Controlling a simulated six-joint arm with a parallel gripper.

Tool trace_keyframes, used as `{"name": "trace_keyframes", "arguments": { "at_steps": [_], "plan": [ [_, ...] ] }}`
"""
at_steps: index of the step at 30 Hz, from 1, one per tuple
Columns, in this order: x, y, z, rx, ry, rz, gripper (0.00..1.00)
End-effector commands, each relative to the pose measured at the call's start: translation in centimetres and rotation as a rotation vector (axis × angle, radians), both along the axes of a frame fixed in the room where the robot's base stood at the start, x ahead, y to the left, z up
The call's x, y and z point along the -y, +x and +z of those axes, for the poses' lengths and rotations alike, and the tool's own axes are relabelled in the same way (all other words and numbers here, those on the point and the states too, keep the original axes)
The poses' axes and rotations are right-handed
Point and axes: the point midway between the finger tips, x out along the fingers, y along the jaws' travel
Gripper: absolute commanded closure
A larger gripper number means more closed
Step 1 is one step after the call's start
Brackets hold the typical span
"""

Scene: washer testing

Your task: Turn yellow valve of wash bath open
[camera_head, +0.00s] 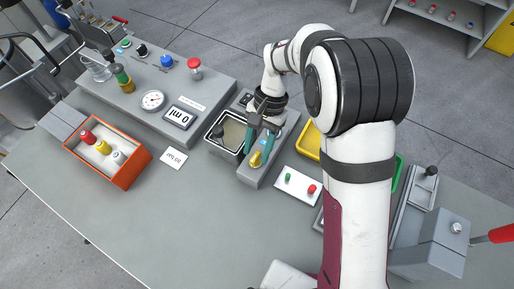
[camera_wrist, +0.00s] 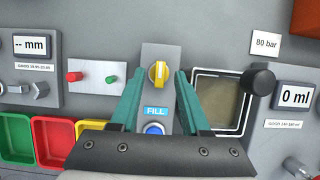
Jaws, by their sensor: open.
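The wash bath (camera_wrist: 219,100) is a square basin just right of the panel in the wrist view. My gripper (camera_wrist: 157,75) is open, with its two teal fingers on either side of the knob. I cannot tell whether the fingers touch it. My gripper also shows in the head view (camera_head: 261,142).
A black knob (camera_wrist: 258,80) stands beside the basin's right edge. A white panel with red and green buttons (camera_head: 298,185) lies close to the valve panel. An orange box with several bottles (camera_head: 127,176) stands at the left. The table front is mostly clear.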

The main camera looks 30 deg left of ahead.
Motion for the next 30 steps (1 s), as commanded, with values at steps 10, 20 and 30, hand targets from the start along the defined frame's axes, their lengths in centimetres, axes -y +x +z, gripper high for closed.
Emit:
{"name": "trace_keyframes", "arguments": {
  "at_steps": [10,20,30],
  "plan": [
    [0.02,-0.40,-0.99,0.001,0.000,0.001,0.54],
    [0.03,-0.37,-0.95,0.001,0.000,0.001,1.00],
    [0.04,-0.36,-0.92,0.001,0.000,-0.007,1.00]
  ]
}}
